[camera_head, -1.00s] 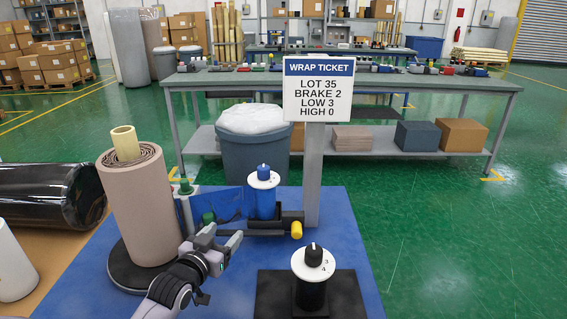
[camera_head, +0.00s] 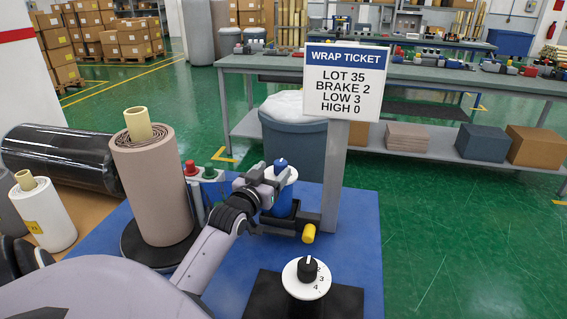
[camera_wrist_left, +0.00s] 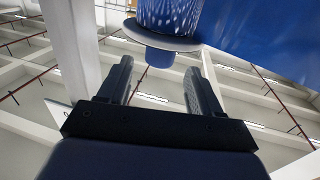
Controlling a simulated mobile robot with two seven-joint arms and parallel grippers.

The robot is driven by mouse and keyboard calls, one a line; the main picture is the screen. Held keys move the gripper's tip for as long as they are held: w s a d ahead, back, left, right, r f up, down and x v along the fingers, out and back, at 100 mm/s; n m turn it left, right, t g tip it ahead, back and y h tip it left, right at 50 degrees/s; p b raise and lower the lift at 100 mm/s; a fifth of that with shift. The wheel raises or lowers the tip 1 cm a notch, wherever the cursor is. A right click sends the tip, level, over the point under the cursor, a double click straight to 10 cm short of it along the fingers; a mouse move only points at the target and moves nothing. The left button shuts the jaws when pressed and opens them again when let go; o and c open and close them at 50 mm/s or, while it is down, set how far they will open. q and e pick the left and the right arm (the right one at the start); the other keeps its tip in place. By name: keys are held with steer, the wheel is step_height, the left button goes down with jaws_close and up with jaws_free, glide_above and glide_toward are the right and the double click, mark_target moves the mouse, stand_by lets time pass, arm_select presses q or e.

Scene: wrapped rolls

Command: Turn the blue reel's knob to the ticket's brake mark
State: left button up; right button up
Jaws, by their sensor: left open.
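The wrap ticket (camera_head: 346,80) reads LOT 35, BRAKE 2, LOW 3, HIGH 0. The blue reel (camera_head: 283,207) stands upright on the blue mat, with a blue knob (camera_head: 281,164) above a white dial (camera_head: 293,177). My left gripper (camera_head: 272,177) is at the knob's height and covers part of the dial; its numbers cannot be read. In the left wrist view, which looks upside down, the open fingers (camera_wrist_left: 160,86) point towards the blue knob (camera_wrist_left: 172,59), which lies in line with the gap between them. Contact is not visible. My right gripper is out of view.
A black knob on a white dial (camera_head: 306,291), with 2, 3 and 4 showing, stands in front. A yellow-ended part (camera_head: 308,233) sits below the reel. A brown wrapped roll (camera_head: 152,190), red button (camera_head: 191,168) and green button (camera_head: 209,171) are left; the ticket post (camera_head: 334,180) is right.

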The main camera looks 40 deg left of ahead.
mark_target(277, 167)
arm_select(q)
steer(key=shift+x, duration=2.6)
steer(key=c, duration=1)
